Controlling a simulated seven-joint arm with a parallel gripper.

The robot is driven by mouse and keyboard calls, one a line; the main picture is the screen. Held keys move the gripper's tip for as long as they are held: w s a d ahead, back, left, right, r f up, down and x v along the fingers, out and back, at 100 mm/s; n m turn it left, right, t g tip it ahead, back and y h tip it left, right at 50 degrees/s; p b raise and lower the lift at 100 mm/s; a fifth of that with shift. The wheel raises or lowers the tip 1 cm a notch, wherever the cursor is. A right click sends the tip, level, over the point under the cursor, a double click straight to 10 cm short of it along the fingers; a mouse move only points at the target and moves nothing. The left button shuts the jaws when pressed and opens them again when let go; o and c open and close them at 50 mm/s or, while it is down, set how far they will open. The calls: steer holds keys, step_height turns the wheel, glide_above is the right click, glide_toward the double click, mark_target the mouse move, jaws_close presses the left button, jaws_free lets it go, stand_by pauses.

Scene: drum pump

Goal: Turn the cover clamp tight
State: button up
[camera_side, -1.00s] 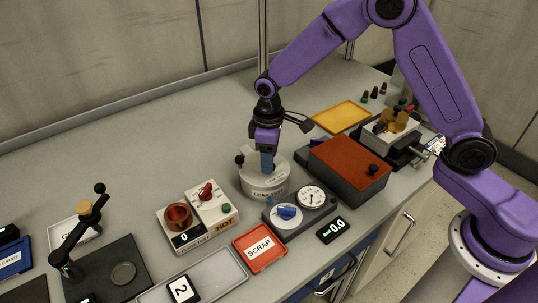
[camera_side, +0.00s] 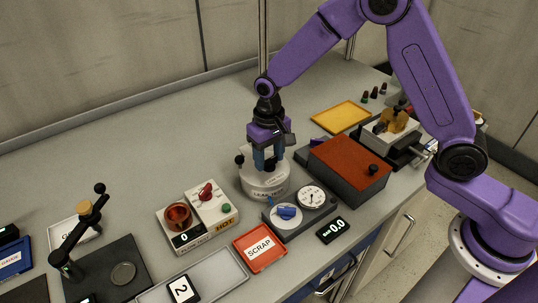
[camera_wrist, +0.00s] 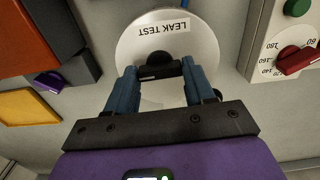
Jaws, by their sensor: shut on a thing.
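The leak test pot (camera_side: 264,187) is a pale round vessel with a light cover, standing mid-bench in the side view. Its cover, labelled LEAK TEST (camera_wrist: 164,28), fills the top middle of the wrist view. The cover clamp (camera_wrist: 160,71) is a dark bar across the middle of the cover. My gripper (camera_wrist: 160,78) points down over the cover, its blue fingers at either end of the bar, shut on it. In the side view my gripper (camera_side: 267,165) hides most of the clamp. A black knob (camera_side: 240,160) shows at the pot's left edge.
A grey block with a dial gauge (camera_side: 312,196) and blue knob (camera_side: 287,212) stands close in front. A red-topped box (camera_side: 349,168) is right, a heater unit with a red knob (camera_side: 206,191) left. Behind the pot, the bench (camera_side: 190,125) is clear.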

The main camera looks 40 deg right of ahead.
mark_target(269, 159)
steer(key=shift+m, duration=0.3)
steer(key=o, duration=1)
steer(key=shift+o, duration=0.2)
step_height(269, 159, up, 18)
steer(key=shift+f, duration=0.25)
steer(key=s+d+f+n, duration=0.2)
steer(key=s+d+n, duration=0.2)
steer(key=s, duration=0.6)
steer(key=s+d+f+n, duration=0.1)
steer(key=s+d+n, duration=0.3)
steer(key=s, duration=0.6)
steer(key=s+d+f+n, duration=0.2)
steer(key=s+d+n, duration=0.2)
steer(key=s, duration=0.7)
steer(key=shift+d+f+n, duration=0.35)
steer(key=shift+d+n, duration=0.05)
steer(key=shift+d, duration=0.05)
